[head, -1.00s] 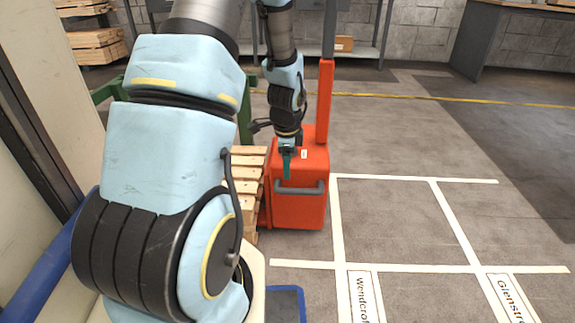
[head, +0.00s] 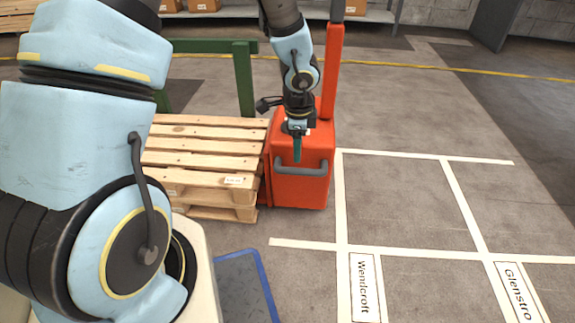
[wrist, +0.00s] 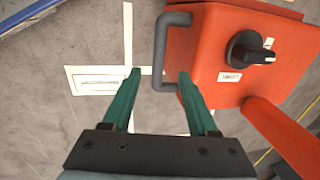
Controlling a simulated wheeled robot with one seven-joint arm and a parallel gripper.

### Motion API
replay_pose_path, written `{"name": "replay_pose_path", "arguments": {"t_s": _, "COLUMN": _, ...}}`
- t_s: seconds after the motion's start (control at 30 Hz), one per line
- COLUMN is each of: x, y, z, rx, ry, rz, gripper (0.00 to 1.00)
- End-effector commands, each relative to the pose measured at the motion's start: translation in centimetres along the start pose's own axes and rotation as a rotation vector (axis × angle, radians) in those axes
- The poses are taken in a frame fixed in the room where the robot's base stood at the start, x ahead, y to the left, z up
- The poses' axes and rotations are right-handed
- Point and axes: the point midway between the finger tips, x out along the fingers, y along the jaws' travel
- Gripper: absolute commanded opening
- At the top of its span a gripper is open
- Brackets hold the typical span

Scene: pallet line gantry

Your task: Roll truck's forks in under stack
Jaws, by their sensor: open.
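The orange truck (head: 302,185) stands upright with its grey bar handle (head: 302,170) facing me. The stack of wooden pallets (head: 205,145) is directly left of it, with little or no visible gap. The truck's forks are hidden. My gripper (head: 297,158) hangs fingers-down at the handle's upper side. In the wrist view my gripper (wrist: 158,74) is open and empty, its green fingers apart. A black knob (wrist: 250,53) is on the truck's top.
A green frame (head: 243,80) stands behind the stack. White floor lines mark bays right of the truck, with a "Wendcroft" label (head: 364,287). The floor there is clear. A blue-edged mat (head: 245,285) lies in front of the stack. Shelving and boxes line the back wall.

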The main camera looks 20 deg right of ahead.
Motion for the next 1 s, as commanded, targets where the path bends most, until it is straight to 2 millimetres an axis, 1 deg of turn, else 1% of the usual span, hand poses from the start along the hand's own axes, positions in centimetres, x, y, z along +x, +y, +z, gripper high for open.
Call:
{"name": "replay_pose_path", "arguments": {"t_s": 0.03, "x": 1.3, "y": 0.2, "z": 0.0, "rx": 0.000, "ry": 0.000, "rz": 0.002, "gripper": 0.59}}
{"name": "replay_pose_path", "arguments": {"t_s": 0.3, "x": 6.5, "y": 0.2, "z": 0.0, "rx": 0.000, "ry": 0.000, "rz": 0.002, "gripper": 0.59}}
{"name": "replay_pose_path", "arguments": {"t_s": 0.4, "x": 8.0, "y": 0.1, "z": 0.1, "rx": -0.001, "ry": 0.000, "rz": 0.002, "gripper": 0.59}}
{"name": "replay_pose_path", "arguments": {"t_s": 0.5, "x": 9.0, "y": 0.1, "z": 0.1, "rx": 0.000, "ry": 0.000, "rz": 0.001, "gripper": 0.59}}
{"name": "replay_pose_path", "arguments": {"t_s": 0.67, "x": 9.8, "y": 0.1, "z": 0.1, "rx": -0.002, "ry": 0.000, "rz": 0.001, "gripper": 0.59}}
{"name": "replay_pose_path", "arguments": {"t_s": 0.93, "x": 9.8, "y": 0.0, "z": 0.1, "rx": -0.002, "ry": 0.000, "rz": 0.001, "gripper": 0.59}}
{"name": "replay_pose_path", "arguments": {"t_s": 0.97, "x": 9.8, "y": 0.0, "z": 0.1, "rx": -0.002, "ry": 0.000, "rz": 0.001, "gripper": 0.58}}
{"name": "replay_pose_path", "arguments": {"t_s": 1.0, "x": 9.8, "y": 0.0, "z": 0.1, "rx": -0.002, "ry": 0.000, "rz": 0.001, "gripper": 0.54}}
